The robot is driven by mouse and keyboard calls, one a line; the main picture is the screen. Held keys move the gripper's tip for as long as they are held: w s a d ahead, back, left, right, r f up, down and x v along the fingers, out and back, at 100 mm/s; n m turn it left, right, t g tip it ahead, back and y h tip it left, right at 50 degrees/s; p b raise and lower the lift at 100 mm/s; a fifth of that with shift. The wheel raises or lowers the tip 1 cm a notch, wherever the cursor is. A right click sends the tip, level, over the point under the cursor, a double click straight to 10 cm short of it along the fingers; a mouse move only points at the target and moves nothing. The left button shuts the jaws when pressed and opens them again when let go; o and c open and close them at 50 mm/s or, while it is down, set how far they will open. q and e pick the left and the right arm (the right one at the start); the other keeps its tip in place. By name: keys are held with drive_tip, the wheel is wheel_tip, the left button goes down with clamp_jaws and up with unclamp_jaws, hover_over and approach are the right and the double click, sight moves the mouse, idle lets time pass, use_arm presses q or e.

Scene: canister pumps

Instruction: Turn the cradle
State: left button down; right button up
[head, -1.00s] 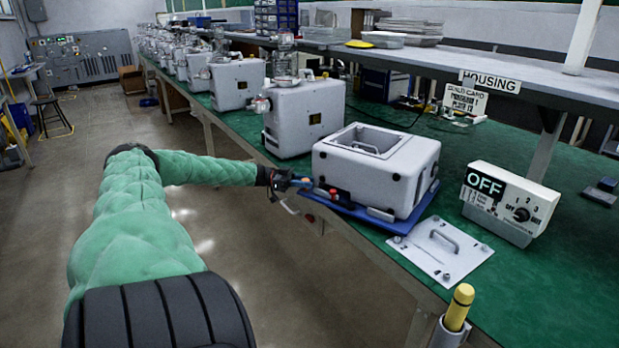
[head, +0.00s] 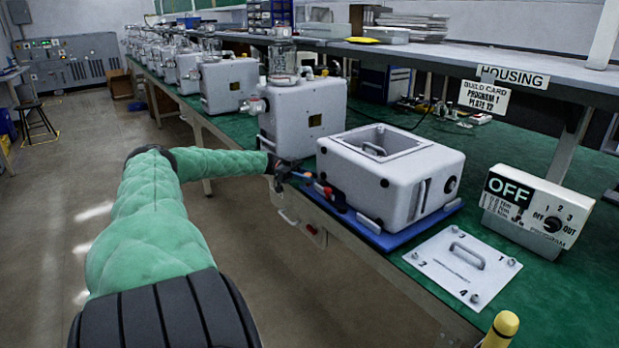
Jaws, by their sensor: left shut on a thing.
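The cradle is a blue flat base (head: 425,221) on the green bench top, at the bench's front edge. A white housing (head: 362,181) with a rectangular opening in its top sits on it; its right face shows a slot and a dark round port. My left gripper (head: 291,174) is at the cradle's left front corner, by a small handle-like part with orange, red and blue bits. It is shut on that cradle handle; the grip itself is small and partly hidden. My right gripper is not in view.
A white cover plate (head: 464,265) with a handle lies right of the cradle. Behind it stands a control box (head: 536,210) reading OFF. A build card (head: 484,97) hangs from the shelf. A finished pump (head: 303,119) stands close behind the cradle. A yellow-topped post (head: 502,329) stands in front.

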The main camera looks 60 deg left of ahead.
use_arm(q)
drive_tip(key=shift+w+a+r, duration=0.1)
drive_tip(key=shift+a+r, duration=0.05)
drive_tip(key=shift+r, duration=0.05)
idle(0.3)
drive_tip(key=c, duration=1.4)
unclamp_jaws()
drive_tip(key=shift+o, duration=1.2)
drive_tip(key=shift+w+a+f, duration=0.1)
drive_tip(key=shift+w+f, duration=0.05)
drive_tip(key=shift+f, duration=0.05)
drive_tip(key=b+v, duration=0.2)
drive_tip(key=v, duration=0.5)
drive_tip(key=shift+a, duration=0.35)
drive_tip(key=shift+s, duration=0.25)
